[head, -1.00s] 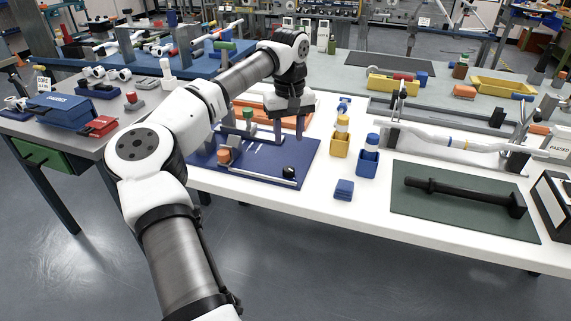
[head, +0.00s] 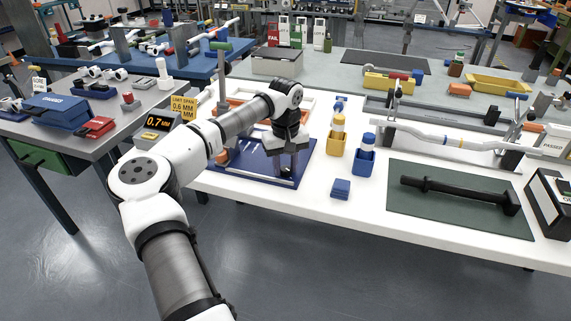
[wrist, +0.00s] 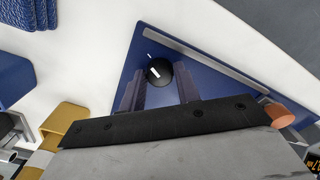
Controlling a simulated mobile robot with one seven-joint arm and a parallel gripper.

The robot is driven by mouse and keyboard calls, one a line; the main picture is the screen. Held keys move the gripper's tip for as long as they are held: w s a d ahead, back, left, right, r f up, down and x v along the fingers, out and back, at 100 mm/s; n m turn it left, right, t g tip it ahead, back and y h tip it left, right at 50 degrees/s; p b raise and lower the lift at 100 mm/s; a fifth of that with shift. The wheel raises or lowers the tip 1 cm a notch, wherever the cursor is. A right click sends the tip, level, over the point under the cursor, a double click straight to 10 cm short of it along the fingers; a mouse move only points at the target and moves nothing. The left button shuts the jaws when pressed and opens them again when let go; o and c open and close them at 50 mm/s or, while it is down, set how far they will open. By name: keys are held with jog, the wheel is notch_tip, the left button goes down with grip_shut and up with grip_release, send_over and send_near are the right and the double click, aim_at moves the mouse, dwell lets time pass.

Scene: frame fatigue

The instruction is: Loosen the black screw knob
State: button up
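The black screw knob (wrist: 159,71) has a white pointer line and sits on a blue plate (wrist: 215,55), which also shows in the head view (head: 240,185). In the wrist view the knob lies between the fingertips of my gripper (wrist: 159,76), with a finger on each side and a visible gap to each. My gripper is open. In the head view my gripper (head: 287,165) is low over the front right part of the plate, and its fingers hide most of the knob.
A blue block (head: 341,188), a yellow holder (head: 337,143) and a blue holder (head: 365,160) stand right of the plate. A black bar (head: 455,193) lies on a green mat (head: 412,215). An orange-brown cylinder (wrist: 280,114) is near my gripper.

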jog(key=c, duration=0.5)
jog(key=shift+o, duration=0.2)
jog(key=n, duration=0.5)
jog(key=shift+n, duration=0.4)
jog(key=n, duration=0.5)
jog(key=shift+w, duration=0.1)
jog(key=n+b, duration=0.1)
jog(key=n, duration=0.5)
jog(key=shift+n, duration=0.4)
jog(key=n, duration=0.6)
jog(key=shift+n, duration=0.3)
jog(key=o, duration=0.7)
